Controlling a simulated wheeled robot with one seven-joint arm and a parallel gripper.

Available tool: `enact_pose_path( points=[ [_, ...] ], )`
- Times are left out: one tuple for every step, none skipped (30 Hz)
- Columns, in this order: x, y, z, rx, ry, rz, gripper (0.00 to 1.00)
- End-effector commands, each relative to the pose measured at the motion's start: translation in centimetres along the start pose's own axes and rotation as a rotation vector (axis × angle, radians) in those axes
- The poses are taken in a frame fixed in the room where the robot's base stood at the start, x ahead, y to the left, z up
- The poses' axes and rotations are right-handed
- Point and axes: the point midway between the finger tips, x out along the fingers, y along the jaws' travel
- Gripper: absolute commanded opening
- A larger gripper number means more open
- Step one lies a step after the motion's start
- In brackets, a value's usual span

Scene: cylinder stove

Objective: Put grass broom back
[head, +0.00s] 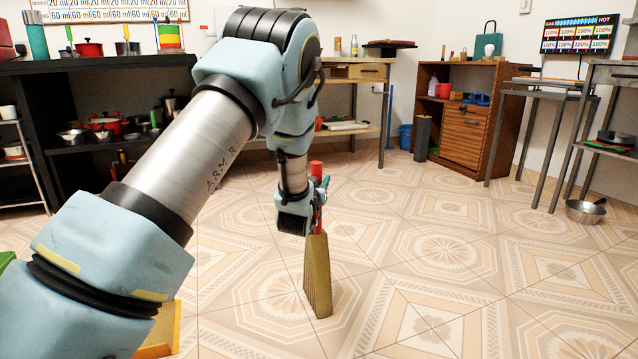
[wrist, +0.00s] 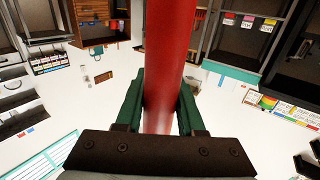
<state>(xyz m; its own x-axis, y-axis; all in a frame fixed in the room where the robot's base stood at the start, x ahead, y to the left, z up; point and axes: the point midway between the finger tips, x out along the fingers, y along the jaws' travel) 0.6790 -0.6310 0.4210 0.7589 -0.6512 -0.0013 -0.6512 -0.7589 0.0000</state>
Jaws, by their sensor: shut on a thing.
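The grass broom has a yellow-tan bristle head (head: 317,278) and a red handle. In the head view it hangs bristles down at mid-picture, close above or on the floor; I cannot tell which. My gripper (head: 320,195) is shut on the red handle, whose top (head: 316,167) sticks out above it. In the wrist view the handle (wrist: 164,50) runs between the green fingers of my gripper (wrist: 160,105), one on each side. My arm hides part of the handle in the head view.
A black shelf with pots (head: 105,125) stands at the left, a wooden table (head: 360,72) at the back. A brown cabinet (head: 465,138) and metal tables (head: 560,92) stand at the right. A metal pan (head: 585,211) lies on the floor. The tiled floor (head: 440,250) is clear between.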

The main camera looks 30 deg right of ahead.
Motion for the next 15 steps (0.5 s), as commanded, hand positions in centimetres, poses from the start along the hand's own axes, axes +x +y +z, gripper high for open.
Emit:
enact_pose_path(
  points=[
    [0.01, -0.01, 0.14, 0.0, 0.001, 0.0, 0.0],
    [0.01, -0.02, 0.26, 0.0, 0.001, 0.0, 0.0],
    [0.02, -0.02, 0.39, 0.0, 0.001, 0.0, 0.0],
    [0.0, -0.02, 0.32, 0.0, -0.001, 0.0, 0.41],
    [0.0, -0.01, 0.3, 0.0, -0.001, 0.0, 0.44],
    [0.0, -0.01, 0.3, 0.0, -0.001, 0.0, 0.49],
    [0.0, -0.01, 0.3, 0.0, -0.001, 0.0, 0.52],
    [0.0, -0.01, 0.3, 0.0, -0.001, 0.0, 0.56],
    [-0.01, -0.01, 0.3, 0.0, -0.001, 0.0, 0.6],
    [-0.01, -0.01, 0.3, 0.0, -0.001, 0.0, 0.64],
    [-0.01, -0.01, 0.3, 0.0, -0.001, 0.0, 0.67],
    [-0.01, -0.01, 0.3, 0.0, -0.001, 0.0, 0.68],
    [-0.01, 0.0, 0.3, 0.0, -0.001, 0.0, 0.68],
    [-0.01, 0.0, 0.3, 0.0, -0.001, 0.0, 0.68],
    [-0.01, 0.0, 0.29, 0.0, -0.001, 0.0, 0.68]
  ],
)
